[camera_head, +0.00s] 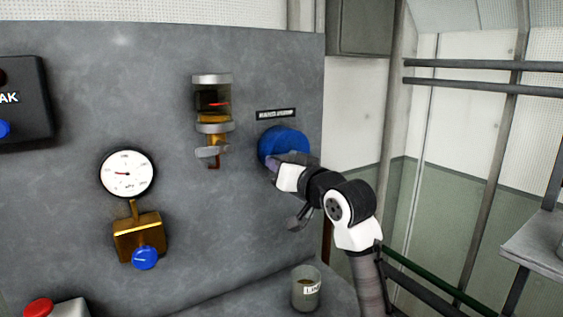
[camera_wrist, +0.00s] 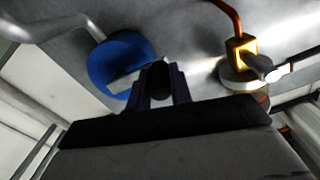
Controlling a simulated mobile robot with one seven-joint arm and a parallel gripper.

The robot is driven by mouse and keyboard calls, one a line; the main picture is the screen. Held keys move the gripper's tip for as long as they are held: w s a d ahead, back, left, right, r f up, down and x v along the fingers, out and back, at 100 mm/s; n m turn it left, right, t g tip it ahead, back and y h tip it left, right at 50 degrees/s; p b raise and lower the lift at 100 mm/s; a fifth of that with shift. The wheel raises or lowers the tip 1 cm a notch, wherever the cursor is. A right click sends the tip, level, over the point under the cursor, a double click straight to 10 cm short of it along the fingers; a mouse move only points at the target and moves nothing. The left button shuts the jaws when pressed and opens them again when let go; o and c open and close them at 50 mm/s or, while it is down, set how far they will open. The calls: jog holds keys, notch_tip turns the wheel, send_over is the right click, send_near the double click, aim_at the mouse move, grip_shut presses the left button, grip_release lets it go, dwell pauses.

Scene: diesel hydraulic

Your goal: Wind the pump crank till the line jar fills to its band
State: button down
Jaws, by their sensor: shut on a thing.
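A blue round crank wheel (camera_head: 284,142) is mounted on the grey panel below a dark label plate. In the wrist view the blue disc (camera_wrist: 112,58) has a pale arm (camera_wrist: 124,82) leading to a dark round knob (camera_wrist: 159,78). My gripper (camera_wrist: 161,84) is shut on this knob, one finger on each side. A glass (camera_head: 212,100) on the panel holds amber fluid and has a red mark.
A lever (camera_head: 210,152) sits under the panel glass. A white dial gauge (camera_head: 127,173) and a brass valve with a blue knob (camera_head: 145,258) are at left. A red button (camera_head: 39,307) is at the lower left. Rails and a shelf (camera_head: 545,248) stand at right.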

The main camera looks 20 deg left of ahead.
jog(key=shift+w+d+r+m+p, duration=0.1)
jog(key=shift+w+r+m+p, duration=0.05)
jog(key=shift+r+m+p, duration=1)
jog(key=shift+f+m, duration=0.2)
jog(key=shift+m, duration=0.15)
jog(key=c, duration=1.3)
grip_release()
jog(key=shift+o, duration=0.2)
jog(key=b+v, duration=0.3)
jog(key=v, duration=1)
jog(key=shift+s+d, duration=0.25)
jog(key=shift+d, duration=0.05)
